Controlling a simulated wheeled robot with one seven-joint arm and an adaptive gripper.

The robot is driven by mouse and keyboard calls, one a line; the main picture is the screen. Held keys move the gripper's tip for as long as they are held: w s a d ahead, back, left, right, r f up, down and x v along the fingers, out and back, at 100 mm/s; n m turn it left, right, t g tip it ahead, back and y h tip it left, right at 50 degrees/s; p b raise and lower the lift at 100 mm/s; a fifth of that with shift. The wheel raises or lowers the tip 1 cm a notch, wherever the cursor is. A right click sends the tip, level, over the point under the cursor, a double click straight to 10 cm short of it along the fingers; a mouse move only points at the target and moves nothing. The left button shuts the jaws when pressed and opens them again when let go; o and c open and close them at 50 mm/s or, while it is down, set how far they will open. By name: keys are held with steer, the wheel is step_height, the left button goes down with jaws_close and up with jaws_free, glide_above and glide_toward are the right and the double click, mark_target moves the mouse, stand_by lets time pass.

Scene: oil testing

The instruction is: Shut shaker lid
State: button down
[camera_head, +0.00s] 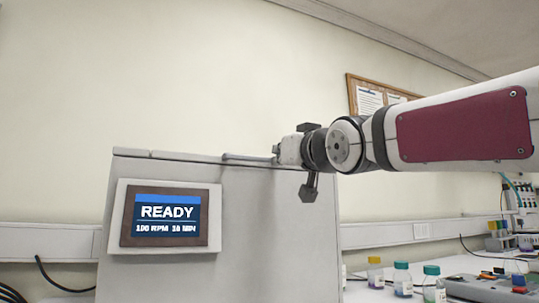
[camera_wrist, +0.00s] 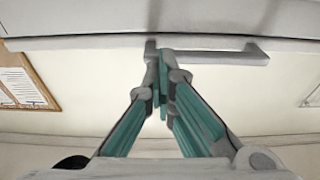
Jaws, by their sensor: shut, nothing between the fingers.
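The shaker (camera_head: 270,235) is a tall grey box with a lit screen (camera_head: 167,215) that reads READY. Its lid edge (camera_head: 160,154) runs along the top, with a grey bar handle (camera_head: 248,158) on it. I cannot tell how far the lid is open. My gripper (camera_head: 285,151) is at the right end of the handle in the head view; its fingertips are unclear there. In the wrist view my gripper (camera_wrist: 165,60) is shut and empty, its tips overlapping one end of the handle (camera_wrist: 220,57) below the grey lid panel (camera_wrist: 160,18). Contact cannot be told.
Several capped bottles (camera_head: 402,279) stand on the white bench at the lower right, near a grey equipment board (camera_head: 490,287). A notice board (camera_head: 370,97) hangs on the wall behind my arm. Black cables lie at the lower left. The air above the shaker's left side is clear.

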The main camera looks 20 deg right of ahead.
steer(key=shift+w+a+f, duration=0.1)
steer(key=shift+w+f, duration=0.05)
steer(key=shift+f, duration=0.05)
step_height(320, 180, up, 4)
steer(key=p, duration=0.3)
steer(key=s+f, duration=0.6)
steer(key=s, duration=0.2)
steer(key=shift+s, duration=0.1)
